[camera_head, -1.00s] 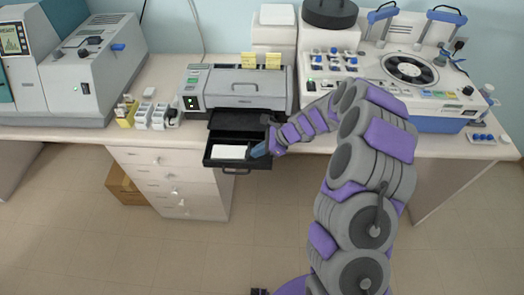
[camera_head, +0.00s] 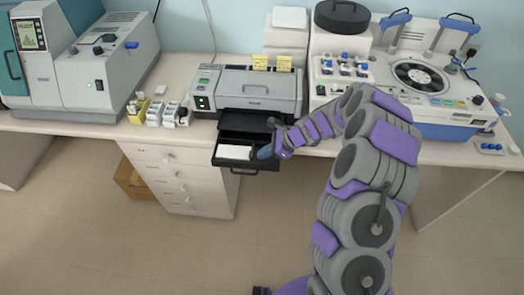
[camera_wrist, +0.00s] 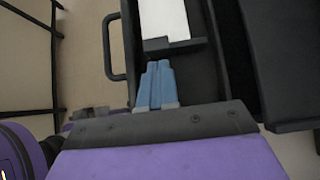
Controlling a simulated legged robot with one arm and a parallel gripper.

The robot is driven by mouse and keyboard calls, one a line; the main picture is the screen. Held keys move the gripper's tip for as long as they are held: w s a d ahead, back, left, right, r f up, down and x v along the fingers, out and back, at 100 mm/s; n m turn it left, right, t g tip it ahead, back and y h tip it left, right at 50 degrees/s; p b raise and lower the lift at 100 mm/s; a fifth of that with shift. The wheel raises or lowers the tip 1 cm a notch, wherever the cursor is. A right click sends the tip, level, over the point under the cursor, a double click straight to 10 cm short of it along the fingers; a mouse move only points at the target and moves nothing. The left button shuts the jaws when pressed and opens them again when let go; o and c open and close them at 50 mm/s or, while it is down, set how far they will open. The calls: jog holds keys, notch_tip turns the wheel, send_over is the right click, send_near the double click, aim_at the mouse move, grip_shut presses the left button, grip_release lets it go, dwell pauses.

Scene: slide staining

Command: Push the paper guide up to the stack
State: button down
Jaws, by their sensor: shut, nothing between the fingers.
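The white paper stack (camera_head: 235,152) lies in the pulled-out black paper tray (camera_head: 243,171) of the grey printer (camera_head: 258,90). In the wrist view, the stack (camera_wrist: 165,18) ends at the dark paper guide (camera_wrist: 176,45), a low bar across its near end. No clear gap shows between guide and stack. My gripper (camera_head: 262,153) is down in the tray, right of the stack. In the wrist view, its blue fingers (camera_wrist: 158,66) are shut together and empty, with the tips at or very near the guide. Whether they touch it I cannot tell.
The tray's side wall and front handle (camera_wrist: 113,48) lie close to the fingers. A large staining machine (camera_head: 425,85) stands on the right of the bench. Small white holders (camera_head: 155,112) and a grey instrument (camera_head: 100,75) stand on the left.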

jog(key=d, duration=0.1)
jog(key=d+p, duration=0.1)
jog(key=d, duration=0.1)
jog(key=shift+d+r, duration=0.2)
jog(key=shift+r, duration=0.15)
jog(key=p+v, duration=0.1)
jog(key=v, duration=0.7)
jog(key=s+a+r+n+g+h+b, duration=0.1)
jog(key=s+a+r+n+g+h, duration=0.15)
jog(key=s+r+n, duration=0.9)
jog(key=s+d+r+n+h+b, duration=0.1)
jog(key=s+d, duration=0.4)
jog(key=s, duration=0.8)
jog(key=s+d+r+n+h, duration=0.3)
jog(key=s+d+n+h, duration=0.2)
jog(key=s, duration=0.9)
jog(key=shift+s+d+r+n+b, duration=0.2)
jog(key=shift+s+d+n+b, duration=0.1)
jog(key=shift+d+n+b, duration=0.25)
jog(key=shift+h, duration=0.25)
